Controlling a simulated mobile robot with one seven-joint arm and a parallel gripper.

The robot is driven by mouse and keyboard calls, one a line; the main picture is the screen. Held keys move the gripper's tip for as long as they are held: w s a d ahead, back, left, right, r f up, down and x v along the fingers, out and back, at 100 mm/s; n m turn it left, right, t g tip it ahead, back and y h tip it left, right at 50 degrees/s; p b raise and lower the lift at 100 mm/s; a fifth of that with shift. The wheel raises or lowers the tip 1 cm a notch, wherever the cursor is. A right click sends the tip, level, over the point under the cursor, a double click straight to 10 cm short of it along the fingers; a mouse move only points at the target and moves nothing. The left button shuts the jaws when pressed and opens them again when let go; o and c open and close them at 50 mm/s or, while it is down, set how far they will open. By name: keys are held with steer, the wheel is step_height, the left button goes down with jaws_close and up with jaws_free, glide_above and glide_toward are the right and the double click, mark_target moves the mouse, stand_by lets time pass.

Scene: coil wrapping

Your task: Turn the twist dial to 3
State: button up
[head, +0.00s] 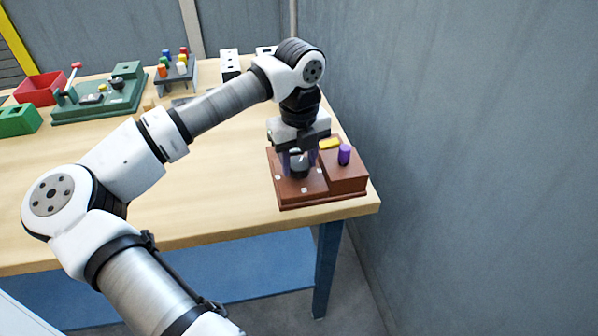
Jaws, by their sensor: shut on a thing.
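The twist dial (300,169) is a dark round knob with a light top, on the left part of a red-brown box (302,200) at the table's front right corner. Small white marks sit on the box around the dial. My gripper (299,160) points down from above with its fingers on either side of the dial, shut on it. The fingers and palm hide part of the dial. The marks are too small to read, so I cannot tell which number the dial points to.
A purple peg (344,154) and a yellow piece (329,143) are on the box's right part, close beside my gripper. A grey wall (470,150) stands right of the table. A green board (100,107), red bin (41,88) and coloured-peg rack (175,76) are farther left. The front-middle tabletop (200,200) is clear.

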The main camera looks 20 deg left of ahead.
mark_target(299, 163)
steer(key=m+b, duration=0.4)
steer(key=m, duration=0.1)
steer(key=shift+f+m, duration=0.15)
steer(key=shift+m, duration=0.15)
steer(key=m+b, duration=0.2)
steer(key=m, duration=0.3)
steer(key=shift+m+b, duration=0.3)
steer(key=shift+r, duration=0.2)
steer(key=o, duration=1)
step_height(299, 163, up, 14)
steer(key=shift+f, duration=0.15)
